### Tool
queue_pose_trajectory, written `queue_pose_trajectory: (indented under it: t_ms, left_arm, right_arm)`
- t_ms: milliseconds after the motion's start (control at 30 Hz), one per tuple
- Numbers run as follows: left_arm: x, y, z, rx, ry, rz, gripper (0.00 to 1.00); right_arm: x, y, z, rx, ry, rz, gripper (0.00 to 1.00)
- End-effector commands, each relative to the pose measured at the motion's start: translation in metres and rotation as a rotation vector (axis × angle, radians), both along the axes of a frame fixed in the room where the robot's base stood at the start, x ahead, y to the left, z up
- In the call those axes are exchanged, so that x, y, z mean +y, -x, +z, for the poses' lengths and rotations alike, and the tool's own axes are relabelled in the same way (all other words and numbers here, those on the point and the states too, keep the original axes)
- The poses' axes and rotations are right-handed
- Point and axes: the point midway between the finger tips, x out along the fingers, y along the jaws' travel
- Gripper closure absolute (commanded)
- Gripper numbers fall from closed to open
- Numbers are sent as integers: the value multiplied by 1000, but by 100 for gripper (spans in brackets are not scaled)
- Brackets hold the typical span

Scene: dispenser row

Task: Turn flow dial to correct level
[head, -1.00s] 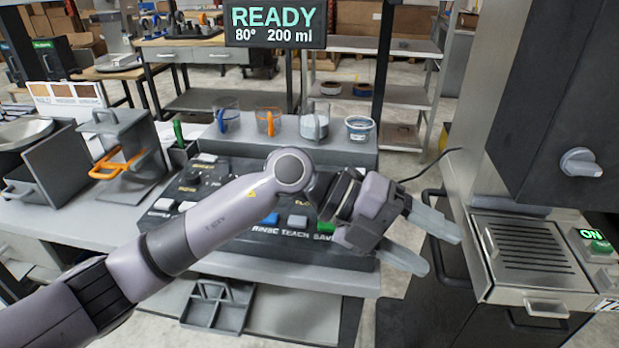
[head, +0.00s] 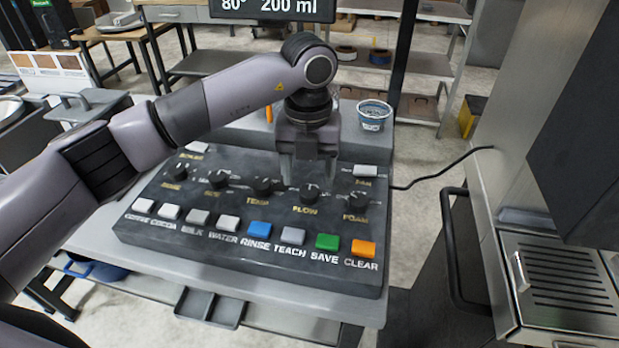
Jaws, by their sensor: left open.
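The flow dial (head: 309,194) is a black knob on the dark control panel (head: 150,232), just above its FLOW label. The dial row also holds the temp dial (head: 262,186) to its left and the foam dial (head: 357,201) to its right. My left gripper (head: 309,176) points down over the panel, its fingers apart and empty. Its fingertips appear close above and around the back of the flow dial; I cannot tell whether they touch it. The dial's exact pointer angle is too small to read. My right gripper is out of view.
A row of buttons, including blue rinse (head: 259,229), green save (head: 327,242) and orange clear (head: 363,248), lies in front of the dials. A display (head: 275,9) reads 80° and 200 ml. A cup (head: 374,115) stands behind the panel. A steel machine (head: 560,285) stands at right.

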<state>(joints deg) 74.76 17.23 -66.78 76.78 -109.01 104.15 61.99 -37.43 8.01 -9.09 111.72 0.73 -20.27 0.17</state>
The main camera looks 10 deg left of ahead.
Motion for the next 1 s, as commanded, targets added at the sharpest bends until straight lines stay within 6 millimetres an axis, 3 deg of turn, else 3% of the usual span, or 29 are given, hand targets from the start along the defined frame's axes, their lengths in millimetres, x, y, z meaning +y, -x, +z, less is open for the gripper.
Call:
queue_pose_trajectory:
  t_ms: [200, 567, 733, 1000]
  left_arm:
    - [0, 0, -27, 2, -1, 0, 37]
    - [0, 0, -34, 0, 1, -2, 37]
    - [0, 0, -34, 0, 1, -2, 92]
    - [0, 0, -34, -1, 1, -16, 93]
  right_arm:
    - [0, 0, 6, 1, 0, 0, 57]
    - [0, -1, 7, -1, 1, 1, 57]
    - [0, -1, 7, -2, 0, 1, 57]
    - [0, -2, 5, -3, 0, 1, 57]
